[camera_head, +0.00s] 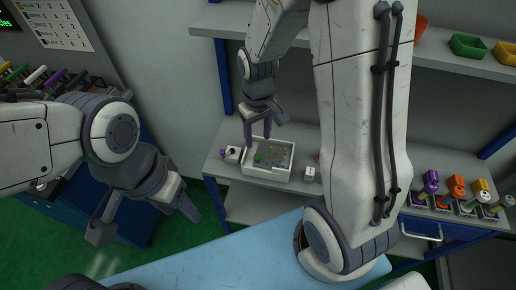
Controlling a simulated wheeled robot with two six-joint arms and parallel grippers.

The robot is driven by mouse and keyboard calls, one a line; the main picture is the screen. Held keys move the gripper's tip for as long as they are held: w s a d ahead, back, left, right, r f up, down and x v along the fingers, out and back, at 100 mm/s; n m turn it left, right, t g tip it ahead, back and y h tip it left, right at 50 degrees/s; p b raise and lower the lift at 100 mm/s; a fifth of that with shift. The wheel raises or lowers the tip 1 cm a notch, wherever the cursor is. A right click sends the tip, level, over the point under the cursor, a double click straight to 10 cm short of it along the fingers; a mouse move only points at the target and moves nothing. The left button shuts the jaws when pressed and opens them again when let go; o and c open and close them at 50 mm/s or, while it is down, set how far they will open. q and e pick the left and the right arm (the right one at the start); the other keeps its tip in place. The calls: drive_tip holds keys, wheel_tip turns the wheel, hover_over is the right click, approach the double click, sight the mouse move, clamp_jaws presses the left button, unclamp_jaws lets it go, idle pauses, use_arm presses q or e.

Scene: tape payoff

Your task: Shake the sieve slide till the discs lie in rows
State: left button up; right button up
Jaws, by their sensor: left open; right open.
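A white open box (254,174), which seems to be the sieve slide, sits on the grey shelf of the rack. Small coloured specks, probably the discs, lie on its floor. They are too small to tell whether they are in rows. A green piece shows inside on the left. My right gripper (257,140) reaches down from above with its fingers apart, over the box's back left part. I cannot tell whether it touches anything. My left gripper (146,224) is open and empty at the left, well away from the box.
A white block with a purple end (232,154) stands left of the box, and a small white block (309,174) right of it. My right arm hides the shelf's middle. Coloured tools (456,187) stand at the right. Bins (467,45) sit on the upper shelf.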

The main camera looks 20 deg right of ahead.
sight(258, 156)
wheel_tip(258, 156, down, 8)
drive_tip(key=shift+c, duration=0.4)
clamp_jaws()
idle(1.3)
